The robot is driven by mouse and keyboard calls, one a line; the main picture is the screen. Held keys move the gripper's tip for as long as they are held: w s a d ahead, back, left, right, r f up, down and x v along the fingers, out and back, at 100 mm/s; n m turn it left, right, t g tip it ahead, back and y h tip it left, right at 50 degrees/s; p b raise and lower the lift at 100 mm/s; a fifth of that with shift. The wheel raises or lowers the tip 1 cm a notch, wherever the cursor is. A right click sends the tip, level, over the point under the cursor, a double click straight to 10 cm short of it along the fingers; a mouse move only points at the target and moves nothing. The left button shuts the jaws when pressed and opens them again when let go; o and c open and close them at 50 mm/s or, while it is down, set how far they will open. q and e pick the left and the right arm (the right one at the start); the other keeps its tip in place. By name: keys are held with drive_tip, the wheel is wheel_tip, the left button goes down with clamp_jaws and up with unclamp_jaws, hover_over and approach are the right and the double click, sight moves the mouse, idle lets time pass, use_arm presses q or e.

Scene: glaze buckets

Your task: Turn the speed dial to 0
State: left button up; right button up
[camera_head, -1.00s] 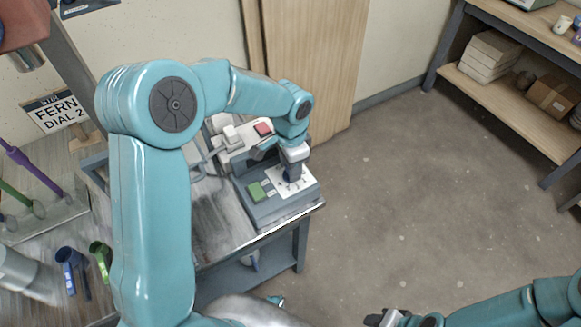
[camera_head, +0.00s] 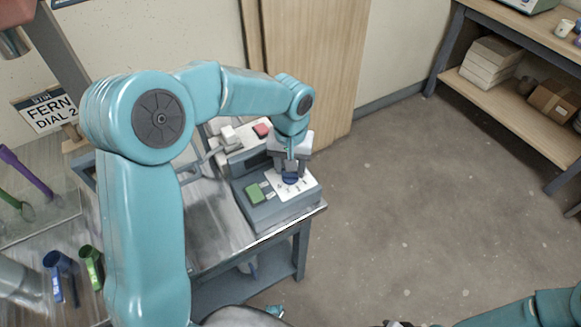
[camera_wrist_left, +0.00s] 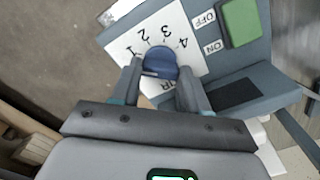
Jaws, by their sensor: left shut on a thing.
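The speed dial (camera_head: 290,178) is a round blue knob on a white number plate, on top of a grey control box. In the left wrist view the knob (camera_wrist_left: 160,63) sits between the two fingers of my left gripper (camera_wrist_left: 160,85), which is shut on it. The plate (camera_wrist_left: 130,42) shows 1, 2, 3 and 4 around the knob; I cannot make out a 0. A pale line crosses the knob, but I cannot tell which number it marks. In the head view my left gripper (camera_head: 290,160) comes down from above.
A green switch (camera_head: 254,193) sits beside the plate, with OFF and ON labels. A red button (camera_head: 262,130) is behind on another unit. Blue (camera_head: 58,272) and green (camera_head: 92,268) holders stand on the bench at left. The floor right of the bench is clear.

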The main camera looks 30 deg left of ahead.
use_arm(q)
drive_tip(key=n+b, duration=0.1)
drive_tip(key=n, duration=0.4)
drive_tip(key=shift+n, duration=0.7)
drive_tip(key=o, duration=1.1)
drive_tip(key=shift+c, duration=0.2)
wheel_tip(320, 180, up, 16)
drive_tip(key=p, duration=0.2)
drive_tip(key=shift+r+p, duration=0.15)
drive_tip(key=shift+p, duration=0.2)
drive_tip(key=shift+s, duration=0.15)
